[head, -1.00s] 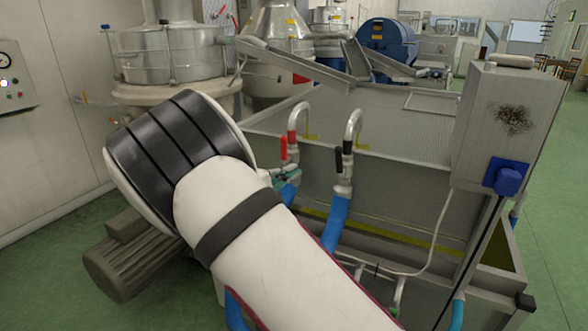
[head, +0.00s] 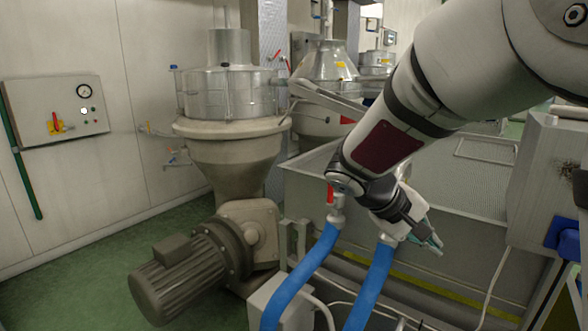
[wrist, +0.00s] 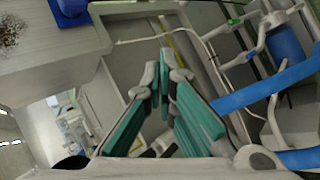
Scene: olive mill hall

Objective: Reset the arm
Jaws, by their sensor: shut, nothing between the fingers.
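My gripper (head: 434,244) hangs at the end of my white arm in the head view, right of the middle. It is in front of the grey metal tank (head: 460,215) and close to the blue hoses. In the wrist view my gripper (wrist: 164,58) shows its teal-padded fingers meeting at the tips, shut with nothing held. The gripper is apart from the floor. My forearm hides part of the tank and of the pipe fittings behind it.
Blue hoses (head: 303,277) rise to the tank's front. A motor (head: 185,275) and steel separator (head: 230,120) stand left. A control panel (head: 55,110) is on the wall. A grey box (head: 545,185) stands at the tank's right. Green floor (head: 80,255) is clear at left.

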